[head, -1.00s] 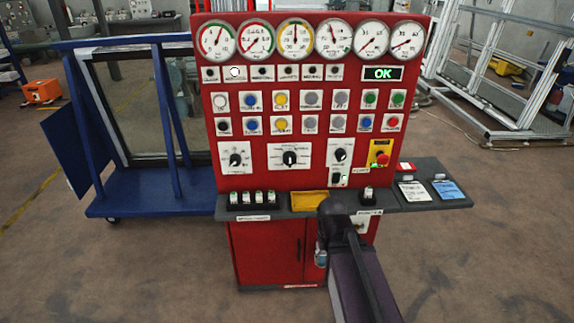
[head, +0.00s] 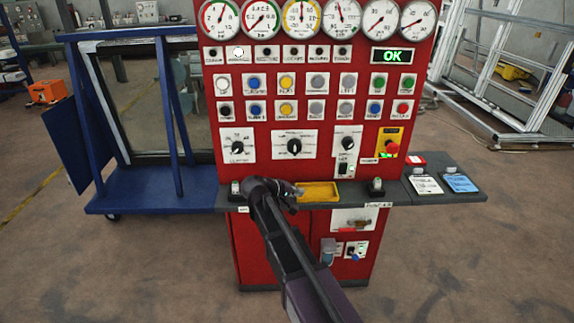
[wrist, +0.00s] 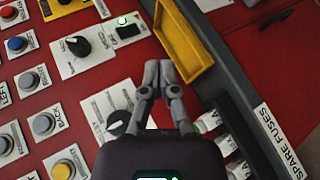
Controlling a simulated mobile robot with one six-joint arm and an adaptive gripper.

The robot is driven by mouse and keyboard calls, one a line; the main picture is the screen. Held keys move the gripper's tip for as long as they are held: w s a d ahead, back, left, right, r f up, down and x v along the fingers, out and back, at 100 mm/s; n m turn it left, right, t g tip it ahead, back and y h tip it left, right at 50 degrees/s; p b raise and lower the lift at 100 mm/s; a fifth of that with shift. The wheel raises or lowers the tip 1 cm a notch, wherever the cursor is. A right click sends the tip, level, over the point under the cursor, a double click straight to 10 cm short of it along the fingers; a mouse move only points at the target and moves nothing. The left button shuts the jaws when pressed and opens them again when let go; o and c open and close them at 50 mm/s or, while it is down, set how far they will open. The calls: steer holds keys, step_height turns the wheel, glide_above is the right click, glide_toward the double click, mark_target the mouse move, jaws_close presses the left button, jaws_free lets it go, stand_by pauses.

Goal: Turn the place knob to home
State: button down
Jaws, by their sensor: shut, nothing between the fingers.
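Three black rotary knobs sit on white plates low on the red panel: a left knob (head: 237,147), a middle knob (head: 294,146) and a right knob (head: 347,144). I cannot read which one is the place knob or its home mark. My gripper (head: 290,193) is in front of the shelf, below the middle knob, at the left end of the yellow tray. In the wrist view my gripper (wrist: 158,75) has its fingers together and empty. There the middle knob (wrist: 117,122) is just left of the fingers, partly hidden, and the right knob (wrist: 77,46) is farther up-left.
The grey shelf (head: 408,196) juts out below the knobs and carries the yellow tray (head: 319,190) and the spare fuses (wrist: 208,121). A red emergency button (head: 392,147) is right of the knobs. Rows of push buttons are above. A blue rack (head: 150,190) stands at left.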

mark_target(292, 153)
steer(key=w+a+r+n+t+h+b, duration=0.1)
steer(key=w+a+r+t, duration=0.1)
steer(key=a, duration=0.5)
steer(key=w+a+r+n+t+h+b, duration=0.1)
steer(key=w+a+r+n+t+b, duration=0.1)
steer(key=w+a+t, duration=0.2)
steer(key=w+a, duration=0.2)
steer(key=a, duration=0.1)
steer(key=shift+w+r+n+h+b, duration=0.15)
steer(key=shift+r+n+h+b, duration=0.15)
steer(key=shift+h, duration=0.1)
steer(key=shift+w+d, duration=0.1)
steer(key=x, duration=0.9)
steer(key=shift+w, duration=0.15)
steer(key=d, duration=0.3)
steer(key=shift+d, duration=0.75)
steer(key=shift+a+f, duration=0.1)
steer(key=shift+a, duration=0.15)
